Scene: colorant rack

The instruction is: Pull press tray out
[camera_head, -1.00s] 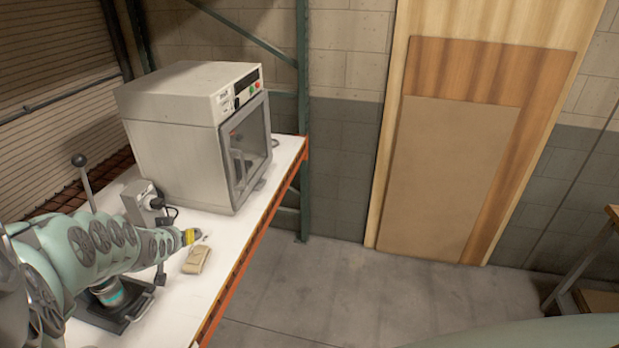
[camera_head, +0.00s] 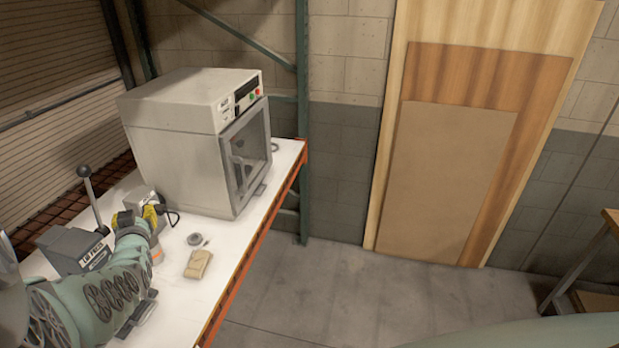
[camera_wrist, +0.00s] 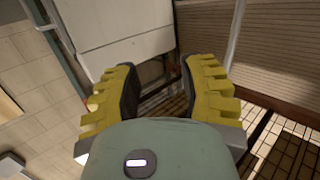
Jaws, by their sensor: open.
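The press (camera_head: 78,250) is a grey box with a label and a black-knobbed lever, on the left of the white table in the head view. A dark flat part (camera_head: 143,316), probably the press tray, shows beside my arm at the press's front; my arm hides most of it. My gripper (camera_head: 137,214) is beyond the press's right side, above the table. In the wrist view my gripper (camera_wrist: 158,82) has its yellow fingers spread with nothing between them. The tray is not recognisable in the wrist view.
A large white machine (camera_head: 180,150) with a glass door stands at the back of the table. A small grey device (camera_head: 148,199) with a cable, a round grey item (camera_head: 195,239) and a tan pouch (camera_head: 198,264) are near my gripper.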

